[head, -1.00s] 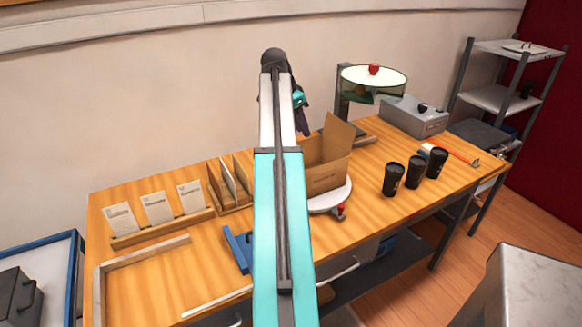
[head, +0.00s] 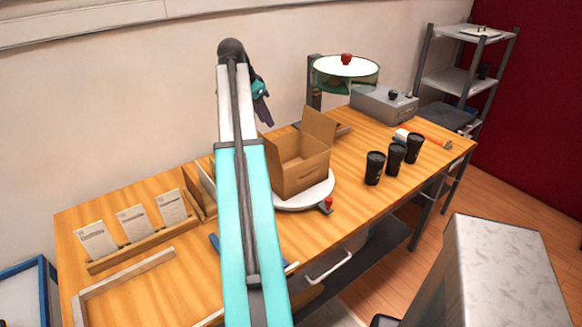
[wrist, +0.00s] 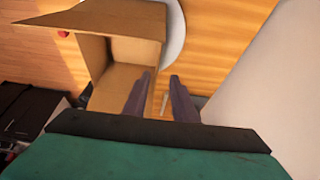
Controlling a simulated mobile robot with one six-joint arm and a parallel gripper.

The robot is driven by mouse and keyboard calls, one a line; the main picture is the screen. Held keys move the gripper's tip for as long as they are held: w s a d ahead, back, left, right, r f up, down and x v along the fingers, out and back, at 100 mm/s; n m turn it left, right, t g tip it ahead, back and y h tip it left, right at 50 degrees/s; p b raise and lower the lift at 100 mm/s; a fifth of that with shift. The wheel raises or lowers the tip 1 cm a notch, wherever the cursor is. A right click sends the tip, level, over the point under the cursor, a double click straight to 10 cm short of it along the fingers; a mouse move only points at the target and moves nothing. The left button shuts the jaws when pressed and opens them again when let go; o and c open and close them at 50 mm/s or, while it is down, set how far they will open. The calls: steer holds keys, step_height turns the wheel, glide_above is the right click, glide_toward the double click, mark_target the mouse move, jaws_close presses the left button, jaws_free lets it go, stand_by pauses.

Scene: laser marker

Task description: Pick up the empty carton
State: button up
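The carton (head: 300,172) is an open brown cardboard box with a raised flap. It stands on a round white turntable (head: 325,192) on the wooden table, and its inside looks empty in the head view. In the wrist view the carton (wrist: 122,65) fills the upper left, with its open side and inner walls showing. My gripper (head: 265,112) is above and behind the carton in the head view, partly hidden by my arm. In the wrist view its two fingers (wrist: 158,98) are apart with nothing between them. The left finger overlaps the carton's edge in the picture; I cannot tell whether they touch.
Several black cups (head: 375,168) stand right of the turntable. A glass-sided stand (head: 345,75) and a grey box (head: 383,104) are behind. Card holders (head: 140,240) fill the table's left. A grey block (head: 505,265) stands at front right. Bare tabletop lies between turntable and cups.

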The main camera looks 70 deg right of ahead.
steer(key=p, duration=0.2)
glide_toward(279, 144)
steer(key=shift+x, duration=2.45)
steer(key=shift+w+d+f, duration=0.1)
steer(key=shift+d+f, duration=0.05)
steer(key=shift+d, duration=0.05)
steer(key=shift+p+x, duration=0.75)
steer(key=shift+x, duration=1.65)
steer(key=shift+a, duration=0.1)
jaws_close()
